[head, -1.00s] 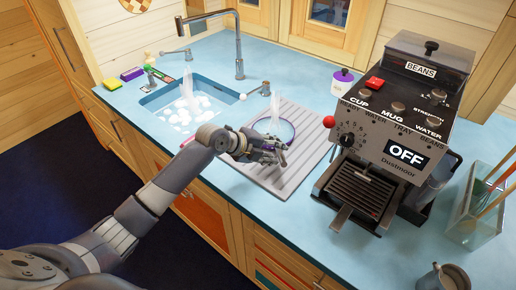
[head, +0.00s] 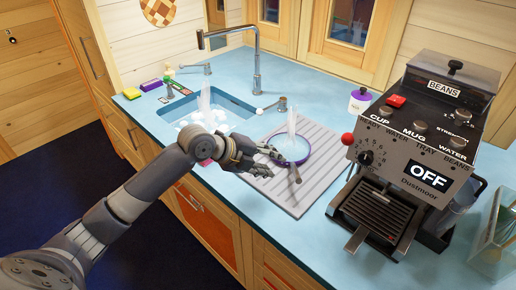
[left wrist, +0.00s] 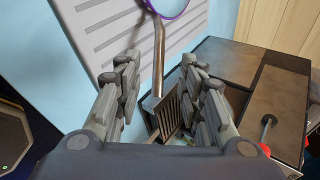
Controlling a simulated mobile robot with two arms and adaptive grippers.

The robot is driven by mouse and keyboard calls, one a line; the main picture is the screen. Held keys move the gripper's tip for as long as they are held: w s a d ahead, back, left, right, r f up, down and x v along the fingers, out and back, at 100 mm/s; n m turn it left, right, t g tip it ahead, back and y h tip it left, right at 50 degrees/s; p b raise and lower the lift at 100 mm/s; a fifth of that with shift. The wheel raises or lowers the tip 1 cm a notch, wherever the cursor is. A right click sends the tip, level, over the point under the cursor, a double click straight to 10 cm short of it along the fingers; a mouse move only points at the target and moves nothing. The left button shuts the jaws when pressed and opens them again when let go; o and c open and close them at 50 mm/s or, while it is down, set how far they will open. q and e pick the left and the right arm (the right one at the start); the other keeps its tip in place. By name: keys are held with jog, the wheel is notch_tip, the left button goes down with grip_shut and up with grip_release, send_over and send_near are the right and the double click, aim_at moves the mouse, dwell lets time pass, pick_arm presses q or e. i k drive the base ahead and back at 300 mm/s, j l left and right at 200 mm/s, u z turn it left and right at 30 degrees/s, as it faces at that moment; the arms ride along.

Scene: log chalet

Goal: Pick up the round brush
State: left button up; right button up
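I cannot make out a thing that is clearly the round brush. A ring-shaped utensil (head: 307,150) with a purple rim and a thin metal handle lies on the grey ridged drainboard (head: 262,189). My left gripper (head: 272,166) is just left of its handle in the head view. In the left wrist view the open fingers (left wrist: 159,80) stand either side of the handle (left wrist: 159,55), with a gap to each. The purple rim (left wrist: 168,14) is cut off at the top of that view. A small white round thing (head: 260,111) lies by the sink's right corner. My right gripper is not in view.
A coffee machine (head: 412,150) stands to the right, its drip tray (head: 375,214) jutting forward. The sink (head: 237,107) with a tall tap (head: 256,65) is behind my left arm. A glass holder (head: 497,235) is at the right edge.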

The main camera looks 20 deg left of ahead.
aim_at(170, 73)
jog(key=u, duration=1.4)
